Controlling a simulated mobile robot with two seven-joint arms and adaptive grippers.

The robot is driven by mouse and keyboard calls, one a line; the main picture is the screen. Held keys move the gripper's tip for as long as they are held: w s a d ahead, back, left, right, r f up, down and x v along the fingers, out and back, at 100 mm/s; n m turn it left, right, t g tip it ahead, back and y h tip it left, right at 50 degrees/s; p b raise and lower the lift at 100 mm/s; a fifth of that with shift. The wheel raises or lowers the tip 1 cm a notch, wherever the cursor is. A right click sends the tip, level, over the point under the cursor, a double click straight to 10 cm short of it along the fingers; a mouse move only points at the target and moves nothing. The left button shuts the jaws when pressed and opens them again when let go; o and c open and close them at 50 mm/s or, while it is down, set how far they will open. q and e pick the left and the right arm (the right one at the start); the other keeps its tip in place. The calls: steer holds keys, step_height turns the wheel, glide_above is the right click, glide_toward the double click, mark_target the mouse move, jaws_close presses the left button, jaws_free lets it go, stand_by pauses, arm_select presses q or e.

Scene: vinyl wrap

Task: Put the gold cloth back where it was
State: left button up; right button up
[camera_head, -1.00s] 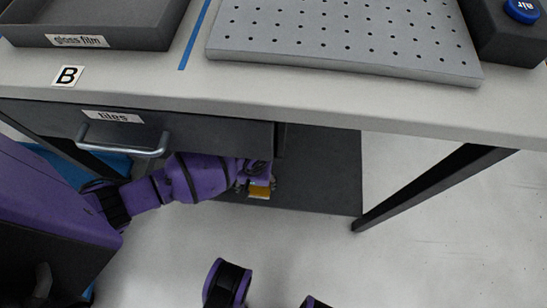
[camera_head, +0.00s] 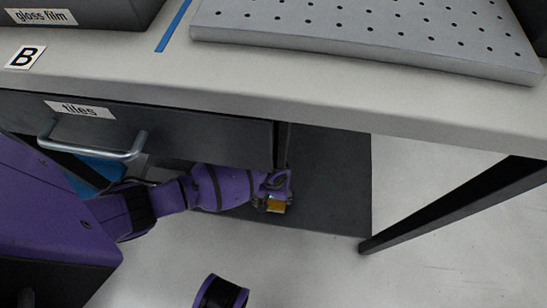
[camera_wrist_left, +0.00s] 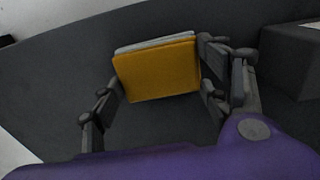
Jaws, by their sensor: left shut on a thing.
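The gold cloth (camera_wrist_left: 158,70) is a flat folded square in the left wrist view, with a pale layer along its far edge. My left gripper (camera_wrist_left: 160,82) is shut on it, a finger at each side. In the head view the gold cloth (camera_head: 276,206) is a small patch at the tip of my left gripper (camera_head: 273,200), below the table and over the dark lower shelf (camera_head: 335,190). I cannot tell whether the cloth touches the shelf. My right gripper is not clearly in view.
A drawer labelled "tiles" (camera_head: 200,133) with a metal handle hangs just above my left arm. A dark table leg (camera_head: 450,210) stands to the right. A dark box-like block (camera_wrist_left: 290,65) is right of the gripper in the wrist view. The perforated plate (camera_head: 370,35) lies on the tabletop.

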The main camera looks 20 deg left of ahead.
arm_select(q)
steer(key=shift+f, duration=0.2)
steer(key=o, duration=1)
step_height(320, 180, up, 12)
steer(key=p, duration=0.6)
steer(key=shift+r, duration=0.2)
arm_select(e)
step_height(320, 180, up, 6)
steer(key=w, duration=0.1)
steer(key=shift+r+t, duration=0.2)
steer(key=shift+t, duration=0.1)
